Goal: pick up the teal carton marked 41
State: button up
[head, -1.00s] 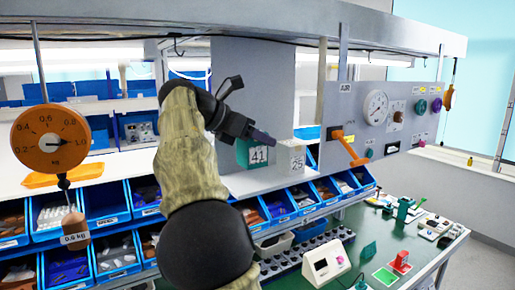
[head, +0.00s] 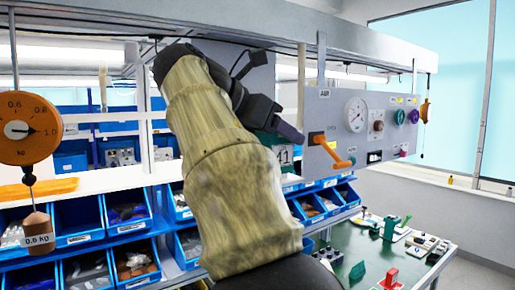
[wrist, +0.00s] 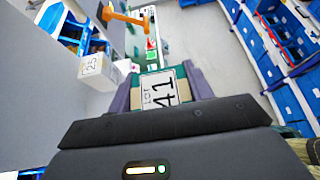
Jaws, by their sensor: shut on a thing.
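The teal carton marked 41 sits between the two fingers of my gripper in the wrist view, its white label (wrist: 163,91) facing the camera. My gripper (wrist: 159,86) is shut on it, one finger on each side. In the head view my gripper (head: 288,132) is in front of the shelf, and part of the carton (head: 285,156) shows just below the fingers. The rest of the carton is hidden behind my gripper and arm. I cannot tell in the head view how far it is above the shelf.
A pale carton marked 25 (wrist: 95,66) stands left of my gripper in the wrist view. A grey panel with a gauge (head: 356,114) and an orange lever (head: 333,150) hangs right of my gripper. Blue bins (head: 128,212) line the shelf below. A hanging scale (head: 20,128) is at the left.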

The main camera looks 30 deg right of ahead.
jog(key=s+b, duration=0.1)
jog(key=s, duration=0.4)
dwell(0.6)
